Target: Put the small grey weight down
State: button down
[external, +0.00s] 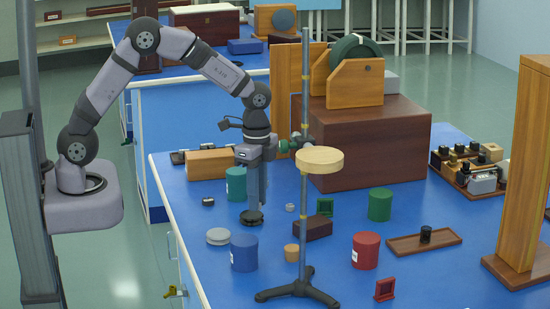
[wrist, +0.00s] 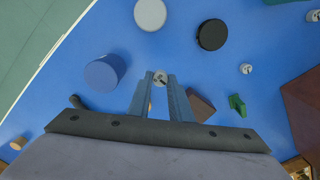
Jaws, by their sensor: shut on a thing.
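My gripper (wrist: 160,80) is shut on the small grey weight (wrist: 160,77), which sits between the two fingertips in the wrist view. In the external view my gripper (external: 255,203) points straight down over the blue bench, in line with a black disc (external: 252,218). I cannot make out the held weight there. The wrist view shows the black disc (wrist: 212,34) apart from the fingers, toward the upper right. Bare blue bench shows around the held weight. How high it is above the bench is hard to tell.
A blue can (wrist: 105,71), a pale grey disc (wrist: 149,13), another small grey piece (wrist: 246,69), a brown block (wrist: 201,105) and a green frame (wrist: 237,104) stand around. Bench (external: 185,215) is clear at the left edge.

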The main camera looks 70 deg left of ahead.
jog(key=w+a+r+n+p, duration=0.1)
jog(key=w+a+n, duration=0.15)
jog(key=a, duration=0.35)
jog(key=w+a+r+n, duration=0.2)
jog(key=w+a, duration=0.1)
jog(key=a, duration=0.3)
notch_tip(320, 180, up, 5)
jog(key=n+p, duration=0.3)
jog(key=n, duration=0.9)
send_over(208, 155)
jog(key=shift+m, duration=0.25)
jog(key=shift+f+p, duration=1.55)
jog(key=shift+f, duration=3.6)
jog(key=shift+f, duration=0.1)
